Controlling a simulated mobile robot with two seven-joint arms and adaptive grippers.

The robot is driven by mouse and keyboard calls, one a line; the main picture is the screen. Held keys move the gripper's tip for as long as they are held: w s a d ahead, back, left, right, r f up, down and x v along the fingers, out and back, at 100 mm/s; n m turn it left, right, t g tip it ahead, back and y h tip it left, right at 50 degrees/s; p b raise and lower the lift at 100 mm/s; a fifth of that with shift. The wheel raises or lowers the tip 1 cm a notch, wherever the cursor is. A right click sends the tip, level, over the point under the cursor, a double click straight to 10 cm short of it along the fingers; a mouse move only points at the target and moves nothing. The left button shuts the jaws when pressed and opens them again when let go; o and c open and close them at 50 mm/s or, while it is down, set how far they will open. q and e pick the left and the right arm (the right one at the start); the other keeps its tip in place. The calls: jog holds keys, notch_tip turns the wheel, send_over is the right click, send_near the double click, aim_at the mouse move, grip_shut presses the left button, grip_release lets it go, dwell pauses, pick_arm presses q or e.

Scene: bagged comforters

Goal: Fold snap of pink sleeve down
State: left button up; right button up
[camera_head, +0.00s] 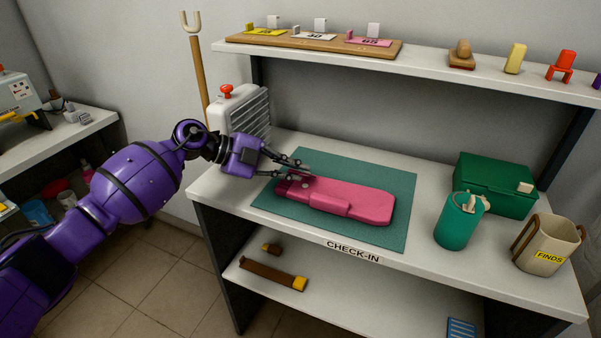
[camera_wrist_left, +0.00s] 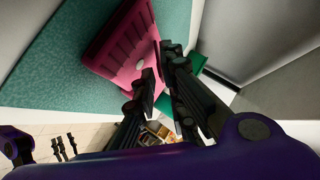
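The pink sleeve (camera_head: 365,205) lies flat on a teal mat (camera_head: 395,232) on the check-in counter. A raised pink band runs along its front side, and a small round snap (camera_head: 306,186) shows near its left end. My left gripper (camera_head: 296,171) is at that left end, its dark fingers apart. In the left wrist view the two fingers (camera_wrist_left: 158,68) have a gap between them, with the ribbed pink sleeve (camera_wrist_left: 125,45) just beyond. I cannot tell whether a finger touches it. The fingers partly hide the sleeve's left end.
A green canister (camera_head: 456,222), a green box (camera_head: 497,182) and a FINDS jug (camera_head: 545,246) stand to the right. A grey ribbed unit with a red knob (camera_head: 240,110) stands behind my left wrist. The upper shelf (camera_head: 430,66) overhangs the back. The counter's front strip is clear.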

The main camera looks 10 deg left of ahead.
pick_arm(q)
jog(key=shift+x, duration=1.5)
grip_shut()
jog(key=shift+s, duration=0.1)
jog(key=shift+s+a+f+m+t, duration=0.1)
jog(key=shift+s+f+m+t, duration=0.1)
jog(key=shift+m+t, duration=0.25)
jog(key=shift+w, duration=0.1)
grip_release()
